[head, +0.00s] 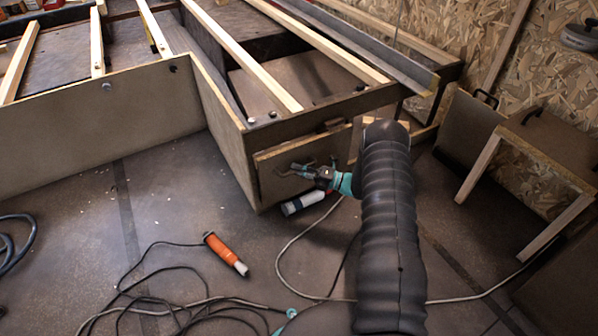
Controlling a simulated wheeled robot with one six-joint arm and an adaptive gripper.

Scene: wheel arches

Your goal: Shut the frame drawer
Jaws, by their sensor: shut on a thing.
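The frame drawer (275,185) is in the lower end of the wooden frame (235,152), with its brown front panel facing me. The front appears to stand a little out from the frame; the exact gap is hard to judge. My gripper (305,168) is at the middle of the drawer front, shut on what appears to be its handle. The handle itself is mostly hidden by the fingers. My dark sleeved arm covers the area to the right of the drawer.
A white and dark cylinder (303,203) lies on the floor below the drawer. An orange hand lamp (222,250) and looping cables (160,305) lie on the floor in front. A wooden box frame (530,150) stands at the right.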

